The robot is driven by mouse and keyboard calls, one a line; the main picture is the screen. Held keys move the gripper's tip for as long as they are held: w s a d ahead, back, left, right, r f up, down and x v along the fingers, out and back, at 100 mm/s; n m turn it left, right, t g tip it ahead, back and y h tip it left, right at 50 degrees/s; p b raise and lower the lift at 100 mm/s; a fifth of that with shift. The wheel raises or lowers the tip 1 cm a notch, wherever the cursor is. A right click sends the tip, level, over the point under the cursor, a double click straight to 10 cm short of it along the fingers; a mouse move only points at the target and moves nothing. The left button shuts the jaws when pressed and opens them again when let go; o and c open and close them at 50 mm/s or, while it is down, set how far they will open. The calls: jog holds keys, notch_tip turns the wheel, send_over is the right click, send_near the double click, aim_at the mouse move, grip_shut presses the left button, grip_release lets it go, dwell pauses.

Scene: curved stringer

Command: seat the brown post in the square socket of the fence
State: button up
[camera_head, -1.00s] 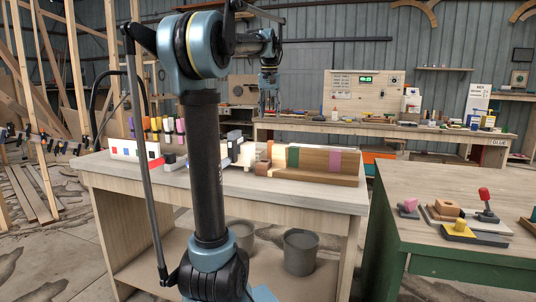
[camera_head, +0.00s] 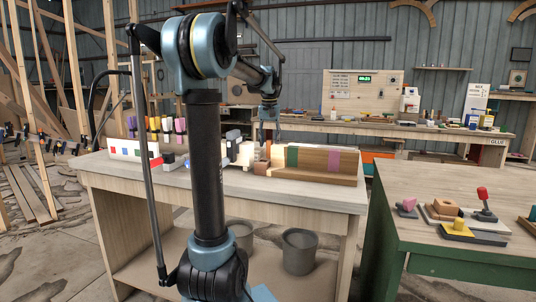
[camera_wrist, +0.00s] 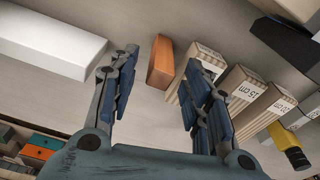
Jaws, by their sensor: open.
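A small orange-brown block (camera_wrist: 161,62), which looks like the brown post, lies ahead of my gripper (camera_wrist: 165,75) in the wrist view. It shows between the two spread fingers, closer to the right one, with nothing gripped. In the head view my gripper (camera_head: 268,138) hangs above the near bench, over the brown blocks at the left end of a wooden upright board (camera_head: 313,160) with green and purple panels. I cannot tell whether this board is the fence. No square socket can be made out in either view.
Pale wooden blocks (camera_wrist: 242,88) marked in centimetres stand close to the right finger. A long white piece (camera_wrist: 45,40) lies at the left, and a yellow-and-black item (camera_wrist: 287,143) at the right. A green-sided bench (camera_head: 460,205) with small parts stands at the right.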

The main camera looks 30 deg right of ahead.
jog(key=shift+f, duration=0.5)
grip_shut()
jog(key=shift+r, duration=0.1)
